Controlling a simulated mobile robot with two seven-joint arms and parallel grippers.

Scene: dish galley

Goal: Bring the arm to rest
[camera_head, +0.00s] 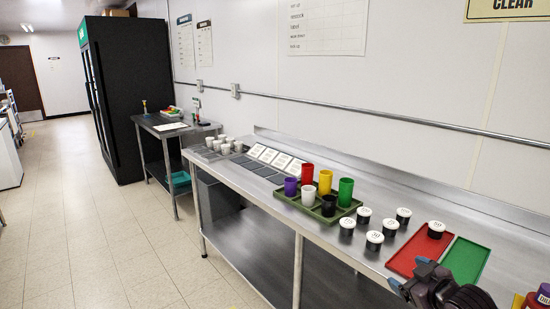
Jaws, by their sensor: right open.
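My right gripper (407,275) shows at the bottom right, dark and open, in front of the red mat (420,249) on the steel counter (345,245). Nothing shows between its fingers, and part of it is cut off by the lower edge of the picture. A green mat (466,260) lies just right of the red one and is partly hidden by my right arm. My left gripper is not in view.
A green tray (320,215) holds several coloured cups, including a red cup (307,173). Several white-lidded black jars, such as one jar (375,241), stand between tray and mats. The floor at left (80,220) is clear.

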